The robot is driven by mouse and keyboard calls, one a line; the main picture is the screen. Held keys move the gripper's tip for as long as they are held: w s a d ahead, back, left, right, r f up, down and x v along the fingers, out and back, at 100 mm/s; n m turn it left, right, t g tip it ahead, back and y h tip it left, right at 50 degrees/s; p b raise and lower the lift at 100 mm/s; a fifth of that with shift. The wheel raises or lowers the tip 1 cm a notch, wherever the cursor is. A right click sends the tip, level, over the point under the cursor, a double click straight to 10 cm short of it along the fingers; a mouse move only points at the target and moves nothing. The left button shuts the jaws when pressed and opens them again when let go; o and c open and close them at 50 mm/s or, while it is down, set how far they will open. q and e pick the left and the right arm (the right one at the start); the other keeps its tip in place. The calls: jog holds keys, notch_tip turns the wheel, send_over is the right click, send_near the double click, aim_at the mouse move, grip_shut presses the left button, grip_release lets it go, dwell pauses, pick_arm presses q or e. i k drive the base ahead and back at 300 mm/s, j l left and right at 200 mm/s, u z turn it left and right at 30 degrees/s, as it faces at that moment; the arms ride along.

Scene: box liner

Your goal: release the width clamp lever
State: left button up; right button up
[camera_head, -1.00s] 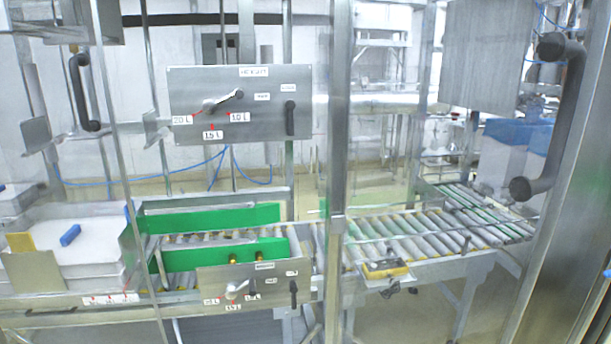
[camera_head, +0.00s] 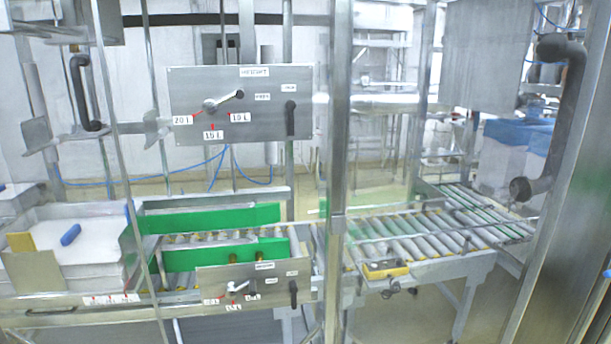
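The lower metal panel (camera_head: 222,283) stands in front of the green guide plates. Its label seems to read as the width panel, but the text is blurred. A black clamp lever (camera_head: 293,293) hangs straight down at the panel's right side. A small silver crank (camera_head: 240,287) sits left of it, above red-marked size labels. The upper panel (camera_head: 187,80), labelled HEIGHT, has its own silver crank (camera_head: 224,101) and a black lever (camera_head: 290,117), also pointing down. Neither of my grippers is in view.
Green guide plates (camera_head: 215,221) flank a roller conveyor that continues right as open rollers (camera_head: 420,235). A steel post (camera_head: 338,170) stands right of the panels. A thin slanted post (camera_head: 112,150) crosses the left. A tray with a blue object (camera_head: 70,235) sits at left.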

aim_at(292, 284)
jog(key=l+u, duration=0.3)
jog(key=l, duration=0.45)
jog(key=l+u, duration=0.25)
jog(key=l, duration=0.55)
jog(key=l+u, duration=0.3)
jog(key=l, duration=0.45)
jog(key=k, duration=0.05)
